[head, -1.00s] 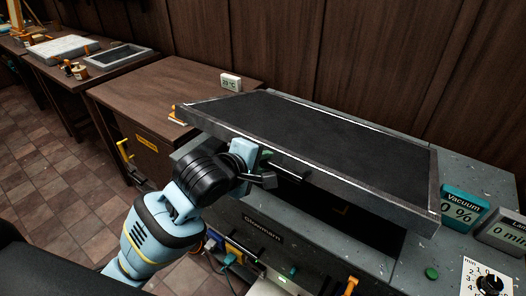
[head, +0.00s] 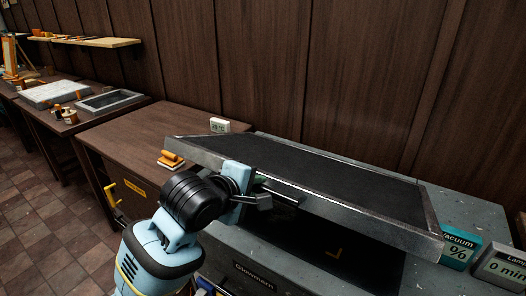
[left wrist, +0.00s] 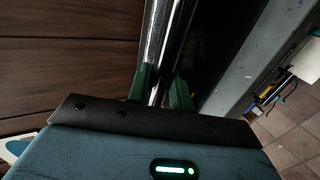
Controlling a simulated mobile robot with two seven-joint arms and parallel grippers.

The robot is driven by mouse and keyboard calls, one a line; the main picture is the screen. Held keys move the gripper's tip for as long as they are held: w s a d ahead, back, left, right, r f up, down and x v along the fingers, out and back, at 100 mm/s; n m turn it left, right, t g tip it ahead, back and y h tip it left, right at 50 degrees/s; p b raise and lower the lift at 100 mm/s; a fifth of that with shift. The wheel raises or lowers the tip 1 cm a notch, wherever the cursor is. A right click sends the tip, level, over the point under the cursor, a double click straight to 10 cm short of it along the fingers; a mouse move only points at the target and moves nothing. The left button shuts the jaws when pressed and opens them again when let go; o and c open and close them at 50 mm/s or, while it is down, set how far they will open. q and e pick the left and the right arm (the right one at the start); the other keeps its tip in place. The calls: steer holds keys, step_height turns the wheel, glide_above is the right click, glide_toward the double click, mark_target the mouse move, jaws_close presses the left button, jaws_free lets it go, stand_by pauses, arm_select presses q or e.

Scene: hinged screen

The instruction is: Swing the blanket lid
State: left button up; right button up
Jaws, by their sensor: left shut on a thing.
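The blanket lid (head: 330,178) is a black sheet in a grey metal frame. In the head view it is tilted partly open, its front edge raised above the grey machine (head: 470,212), with a dark gap below. My left gripper (head: 262,194) is at the left part of the lid's front edge. In the left wrist view its green fingers (left wrist: 163,88) are closed on a shiny metal bar or rim (left wrist: 158,45) of the lid. The exact contact is partly hidden. My right gripper is not in view.
The vacuum display (head: 459,248) is by the lid's right corner. A wood-panelled wall (head: 300,70) rises close behind.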

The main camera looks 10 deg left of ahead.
arm_select(q)
steer(key=w+d+r, duration=0.1)
steer(key=w+r, duration=0.3)
steer(key=r, duration=0.6)
steer(key=shift+w+d, duration=0.2)
steer(key=shift+d, duration=0.1)
steer(key=w+d+r, duration=0.2)
steer(key=w+r, duration=0.5)
steer(key=r, duration=0.3)
steer(key=shift+w+d, duration=0.35)
steer(key=shift+d, duration=0.05)
stand_by(0.5)
steer(key=shift+w+r, duration=0.1)
steer(key=shift+r, duration=0.05)
